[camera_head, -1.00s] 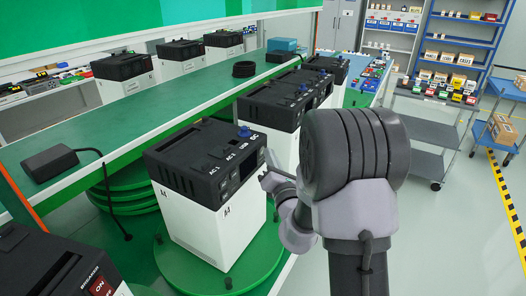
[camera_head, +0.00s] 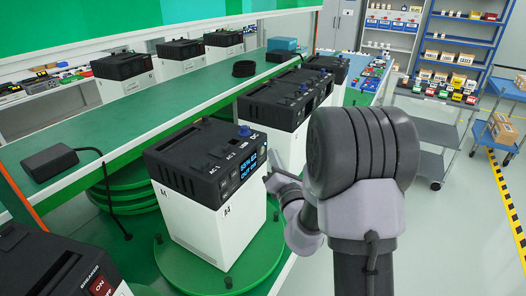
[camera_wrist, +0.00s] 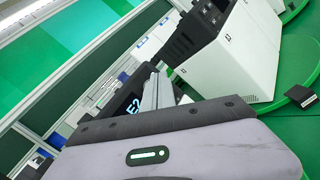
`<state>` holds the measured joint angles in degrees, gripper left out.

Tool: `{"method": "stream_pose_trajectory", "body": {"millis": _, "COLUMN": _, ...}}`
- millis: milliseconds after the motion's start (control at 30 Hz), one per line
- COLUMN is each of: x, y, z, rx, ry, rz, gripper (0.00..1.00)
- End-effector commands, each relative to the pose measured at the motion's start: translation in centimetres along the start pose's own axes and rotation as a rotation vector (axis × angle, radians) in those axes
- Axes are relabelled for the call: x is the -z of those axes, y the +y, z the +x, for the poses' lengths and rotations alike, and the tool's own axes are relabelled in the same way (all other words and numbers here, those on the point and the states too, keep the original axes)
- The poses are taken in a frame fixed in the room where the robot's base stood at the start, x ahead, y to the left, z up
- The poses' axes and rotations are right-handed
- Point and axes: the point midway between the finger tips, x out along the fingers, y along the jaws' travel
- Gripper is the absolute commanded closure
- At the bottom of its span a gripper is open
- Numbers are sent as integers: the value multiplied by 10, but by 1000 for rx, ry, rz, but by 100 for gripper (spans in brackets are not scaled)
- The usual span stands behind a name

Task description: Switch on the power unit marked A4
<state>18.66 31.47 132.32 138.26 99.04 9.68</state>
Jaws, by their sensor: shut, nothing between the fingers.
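The power unit (camera_head: 206,195) has a black top and white body, and stands on a green round turntable (camera_head: 190,270). A small label on its white side appears to read A4. Its display (camera_head: 247,169) is lit with blue text, partly reading "55% E2". A blue knob (camera_head: 244,131) sits on its top. My gripper (camera_head: 270,178) is shut and empty, just right of the display side; I cannot tell whether it touches. In the wrist view, my gripper (camera_wrist: 158,88) points at the black unit with the lit "E2" text (camera_wrist: 133,106).
More black-and-white units (camera_head: 272,108) stand behind along the line. A green bench (camera_head: 120,125) runs along the left with a black adapter (camera_head: 50,162) and cable. Another unit with a red switch (camera_head: 101,287) is at lower left. The floor at right is clear before a grey cart (camera_head: 430,130).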

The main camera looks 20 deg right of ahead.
Motion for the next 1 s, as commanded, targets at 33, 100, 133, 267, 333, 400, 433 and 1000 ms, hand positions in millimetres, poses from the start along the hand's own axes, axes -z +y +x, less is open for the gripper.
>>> {"method": "stream_pose_trajectory", "body": {"millis": 33, "x": 0, "y": 0, "z": 0, "rx": 0, "ry": 0, "rz": 0, "gripper": 100}}
{"method": "stream_pose_trajectory", "body": {"millis": 100, "x": -2, "y": -3, "z": -3, "rx": 1, "ry": -1, "rz": 0, "gripper": 100}}
{"method": "stream_pose_trajectory", "body": {"millis": 133, "x": -4, "y": -5, "z": -5, "rx": 2, "ry": -2, "rz": 0, "gripper": 100}}
{"method": "stream_pose_trajectory", "body": {"millis": 267, "x": -10, "y": -12, "z": -15, "rx": 2, "ry": -1, "rz": -1, "gripper": 100}}
{"method": "stream_pose_trajectory", "body": {"millis": 333, "x": -14, "y": -15, "z": -20, "rx": 2, "ry": -2, "rz": -1, "gripper": 100}}
{"method": "stream_pose_trajectory", "body": {"millis": 400, "x": -18, "y": -20, "z": -25, "rx": 3, "ry": -2, "rz": -1, "gripper": 100}}
{"method": "stream_pose_trajectory", "body": {"millis": 433, "x": -19, "y": -21, "z": -27, "rx": 2, "ry": -2, "rz": 0, "gripper": 100}}
{"method": "stream_pose_trajectory", "body": {"millis": 1000, "x": -25, "y": -25, "z": -35, "rx": 0, "ry": 0, "rz": 0, "gripper": 100}}
